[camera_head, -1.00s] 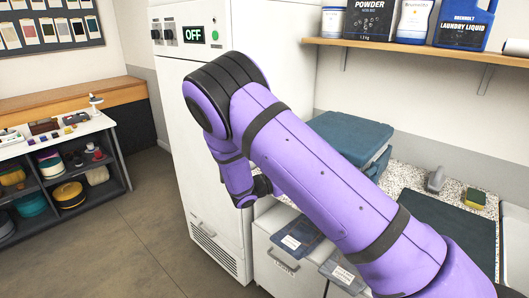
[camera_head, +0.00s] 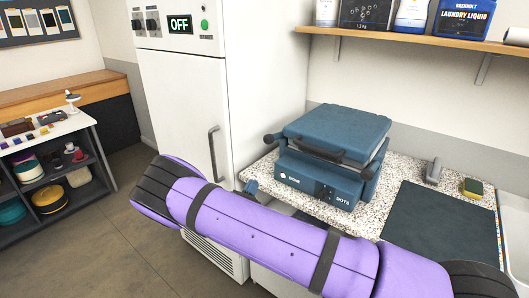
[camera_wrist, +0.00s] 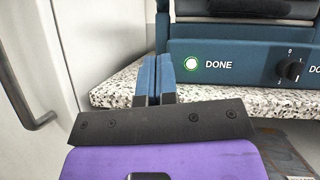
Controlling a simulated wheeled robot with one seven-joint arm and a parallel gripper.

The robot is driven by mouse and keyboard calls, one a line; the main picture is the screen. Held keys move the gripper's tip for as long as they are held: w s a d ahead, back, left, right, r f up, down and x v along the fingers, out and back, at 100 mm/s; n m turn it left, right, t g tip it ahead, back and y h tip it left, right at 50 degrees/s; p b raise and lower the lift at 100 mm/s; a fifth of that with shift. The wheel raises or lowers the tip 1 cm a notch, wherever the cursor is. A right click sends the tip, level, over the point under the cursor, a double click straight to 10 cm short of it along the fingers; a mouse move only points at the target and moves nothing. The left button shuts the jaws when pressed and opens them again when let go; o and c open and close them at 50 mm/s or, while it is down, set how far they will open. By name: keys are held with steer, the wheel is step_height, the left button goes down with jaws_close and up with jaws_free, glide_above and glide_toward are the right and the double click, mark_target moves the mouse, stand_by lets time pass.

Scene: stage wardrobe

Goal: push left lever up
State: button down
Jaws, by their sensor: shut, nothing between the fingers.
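The blue press-like machine (camera_head: 318,180) stands on the speckled counter with its lid down. A dark knob-ended lever (camera_head: 270,138) sticks out on its left side. Another dark knob (camera_head: 369,173) is on its right side. The wrist view shows the machine's front panel (camera_wrist: 235,72), with a lit button marked DONE and a dial; the left lever is not visible there. My gripper (camera_wrist: 155,62) has its two blue fingers together, empty, in front of the panel's left end. In the head view, its blue tip (camera_head: 250,187) shows behind my arm, below and left of the left lever, apparently apart from it.
A tall white cabinet (camera_head: 180,95) with an OFF display and a vertical handle (camera_head: 213,152) stands close on the left. The speckled counter (camera_head: 400,165) carries a dark mat (camera_head: 440,222) and a sponge (camera_head: 473,188). A shelf (camera_head: 440,42) with bottles hangs above.

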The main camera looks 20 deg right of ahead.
steer(key=a+r+x, duration=0.1)
steer(key=r+x, duration=0.1)
steer(key=x, duration=1.1)
steer(key=shift+s+a, duration=0.2)
steer(key=shift+s, duration=0.15)
steer(key=shift+r, duration=0.15)
